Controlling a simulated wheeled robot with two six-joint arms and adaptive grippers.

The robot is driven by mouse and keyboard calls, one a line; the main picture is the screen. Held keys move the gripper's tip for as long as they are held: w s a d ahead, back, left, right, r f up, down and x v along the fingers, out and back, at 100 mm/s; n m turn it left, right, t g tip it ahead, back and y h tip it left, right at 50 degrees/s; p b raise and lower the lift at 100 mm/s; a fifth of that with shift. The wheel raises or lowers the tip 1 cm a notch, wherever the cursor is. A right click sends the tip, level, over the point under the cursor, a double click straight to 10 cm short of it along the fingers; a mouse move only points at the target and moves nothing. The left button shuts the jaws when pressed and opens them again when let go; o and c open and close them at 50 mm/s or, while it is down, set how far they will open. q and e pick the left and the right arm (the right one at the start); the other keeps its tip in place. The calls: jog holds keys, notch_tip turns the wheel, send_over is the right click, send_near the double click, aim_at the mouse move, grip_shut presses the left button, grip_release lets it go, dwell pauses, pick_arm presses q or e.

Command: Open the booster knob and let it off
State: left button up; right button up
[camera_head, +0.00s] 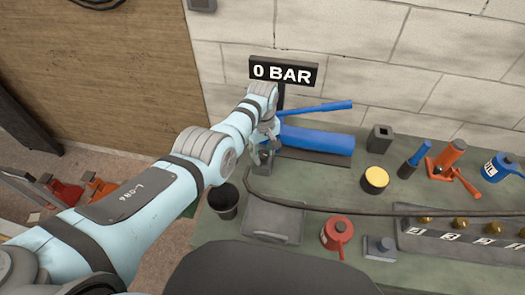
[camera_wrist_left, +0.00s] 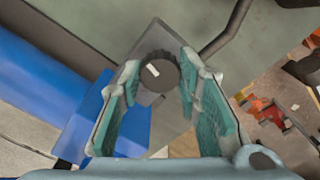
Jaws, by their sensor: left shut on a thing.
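The dark round knob (camera_wrist_left: 150,83) has a white mark and sits on a grey block in the left wrist view. My left gripper (camera_wrist_left: 160,76) is shut on it, one finger on each side. In the head view my left gripper (camera_head: 265,154) is at the left end of the blue booster pump (camera_head: 325,141) and hides the knob. The pump lies on the bench with its blue lever (camera_head: 318,107) above it. The sign behind it (camera_head: 283,72) reads 0 BAR. My right gripper is not in view.
The green bench (camera_head: 365,232) holds a black cup (camera_head: 224,203), a grey tray (camera_head: 273,218), a red can (camera_head: 337,233), a yellow-topped tin (camera_head: 374,180) and an orange jack (camera_head: 446,163). A dark hose (camera_head: 350,211) runs across it. A block wall stands behind.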

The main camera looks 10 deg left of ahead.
aim_at(262, 154)
pick_arm(q)
jog(key=o, duration=1.1)
jog(key=shift+o, duration=0.2)
notch_tip(262, 154, up, 12)
